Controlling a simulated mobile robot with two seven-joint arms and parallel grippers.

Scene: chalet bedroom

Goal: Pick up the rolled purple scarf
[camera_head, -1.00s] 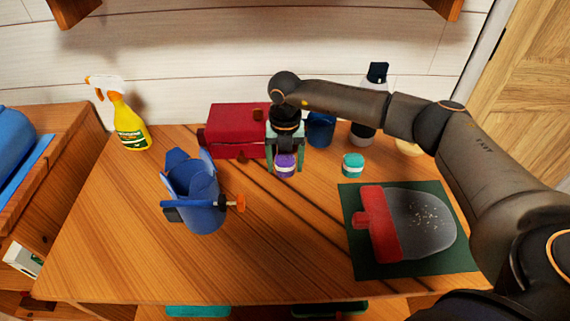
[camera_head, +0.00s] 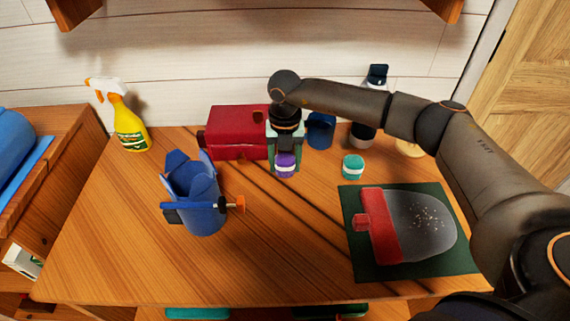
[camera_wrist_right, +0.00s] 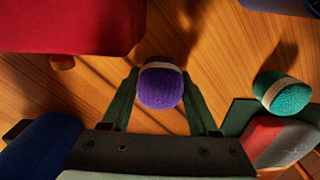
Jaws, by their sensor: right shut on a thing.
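The rolled purple scarf (camera_head: 285,166), with a pale band, is near the back middle of the wooden table. It also shows in the right wrist view (camera_wrist_right: 160,88) between the two green fingers. My right gripper (camera_head: 285,170) reaches down over it from above and is shut on it, a finger at each side. I cannot tell any clear gap between the scarf and the table. My left gripper is not in view.
A red box (camera_head: 236,132) stands left of the gripper. A teal roll (camera_head: 353,166) and a blue cup (camera_head: 321,130) are to the right. A blue container (camera_head: 195,195) stands at front left. A red-and-grey dustpan (camera_head: 405,225) lies on a green mat (camera_head: 352,262).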

